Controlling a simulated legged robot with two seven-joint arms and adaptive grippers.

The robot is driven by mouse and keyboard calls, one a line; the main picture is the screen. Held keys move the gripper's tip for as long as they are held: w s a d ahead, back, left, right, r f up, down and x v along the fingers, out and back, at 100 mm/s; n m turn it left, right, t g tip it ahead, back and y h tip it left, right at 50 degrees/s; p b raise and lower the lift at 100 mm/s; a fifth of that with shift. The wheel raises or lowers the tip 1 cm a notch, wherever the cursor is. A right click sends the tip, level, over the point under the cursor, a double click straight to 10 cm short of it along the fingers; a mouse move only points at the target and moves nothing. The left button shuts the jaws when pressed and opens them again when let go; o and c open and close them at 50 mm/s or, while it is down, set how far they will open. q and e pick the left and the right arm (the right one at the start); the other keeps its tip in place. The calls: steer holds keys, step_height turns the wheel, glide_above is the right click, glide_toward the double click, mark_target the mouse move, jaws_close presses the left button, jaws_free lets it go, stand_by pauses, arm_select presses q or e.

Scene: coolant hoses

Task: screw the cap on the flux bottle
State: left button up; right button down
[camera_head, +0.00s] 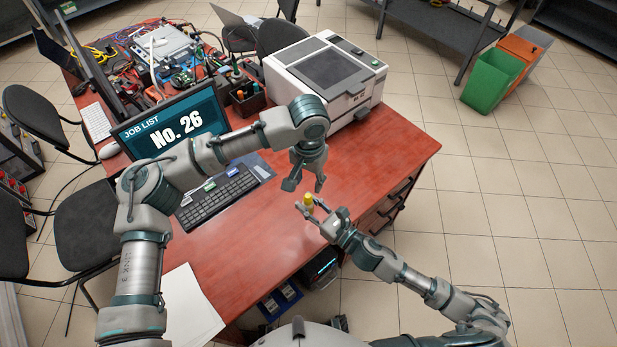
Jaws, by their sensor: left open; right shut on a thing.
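A small yellow item (308,200), which looks like the flux bottle, stands about upright between the fingers of my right gripper (311,209). That gripper is shut on it near the front right of the red desk. The item is too small to tell cap from bottle, and I make out no separate cap. My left gripper (305,186) points down with its fingers apart, just above and slightly behind the yellow item in the picture. It is open and seems empty.
The red desk (262,238) is clear around the grippers. A keyboard (218,197), a "No. 26" monitor (172,132) and a large grey-white machine (330,80) stand behind. White paper (190,305) lies at the front left. Drawers (385,207) are under the right edge.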

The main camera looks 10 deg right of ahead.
mark_target(309, 195)
arm_select(q)
steer(key=shift+f, duration=4.05)
jaws_close()
